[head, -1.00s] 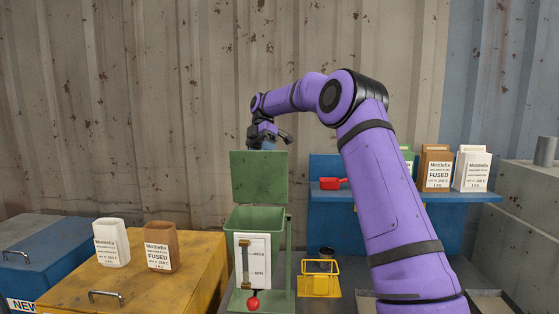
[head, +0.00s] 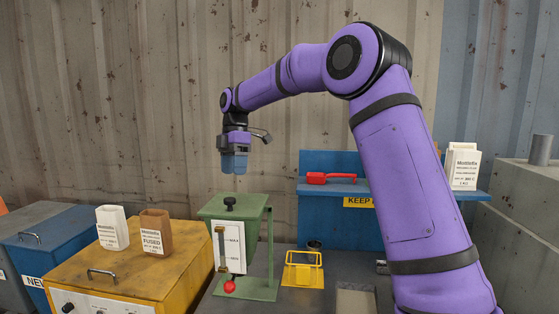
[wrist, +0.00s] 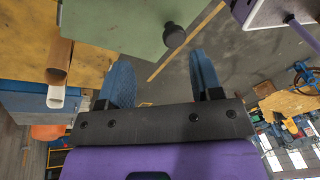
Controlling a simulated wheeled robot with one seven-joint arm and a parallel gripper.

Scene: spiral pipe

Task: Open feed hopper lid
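A black knob (head: 229,203) stands up from the lid. In the wrist view the lid (wrist: 115,25) and its black knob (wrist: 174,35) show ahead of the fingers. My gripper (head: 234,172) points down above the lid, apart from it. Its two blue fingers (wrist: 164,75) are spread with nothing between them.
A yellow cabinet (head: 110,265) at left bears a white carton (head: 112,230) and a brown carton (head: 156,232). A blue shelf (head: 320,187) behind bears a red scoop (head: 330,178).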

